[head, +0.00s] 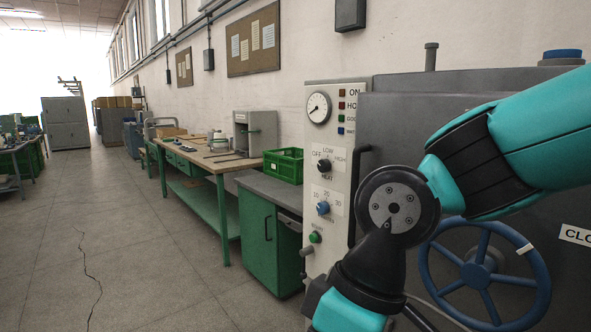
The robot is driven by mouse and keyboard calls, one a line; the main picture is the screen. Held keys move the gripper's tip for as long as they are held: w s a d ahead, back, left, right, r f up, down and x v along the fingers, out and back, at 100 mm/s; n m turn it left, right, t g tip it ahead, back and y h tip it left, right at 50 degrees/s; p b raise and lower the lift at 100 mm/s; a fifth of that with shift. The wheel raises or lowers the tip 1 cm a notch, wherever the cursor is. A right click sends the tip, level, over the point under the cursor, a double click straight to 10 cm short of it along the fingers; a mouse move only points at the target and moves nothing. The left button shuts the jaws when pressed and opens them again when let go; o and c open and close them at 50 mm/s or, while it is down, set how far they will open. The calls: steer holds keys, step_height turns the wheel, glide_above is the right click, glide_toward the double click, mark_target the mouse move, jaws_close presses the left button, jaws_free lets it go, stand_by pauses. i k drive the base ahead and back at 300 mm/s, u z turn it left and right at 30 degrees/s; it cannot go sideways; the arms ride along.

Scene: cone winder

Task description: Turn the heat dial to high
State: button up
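The heat dial (324,165) is a black round knob on the white control panel (342,95). OFF is printed to its left, LOW above, HIGH to its right and HEAT below. The knob is too small to tell its exact setting. A blue knob (322,208) with numbers 10, 20 and 30 sits below it. My arm crosses the right side of the head view, in front of the machine, and reaches down past the bottom edge. My gripper is outside the picture. No part of my arm covers the heat dial.
A black vertical handle (358,190) stands out just right of the dials. A blue handwheel (483,262) is on the machine's front. A green button (315,237) is below the dials. A green cabinet (262,238) stands left of the panel. The floor (130,240) at left is clear.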

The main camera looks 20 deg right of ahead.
mark_target(324, 165)
steer(key=u, duration=0.85)
steer(key=i, duration=3.6)
steer(key=z, duration=4.5)
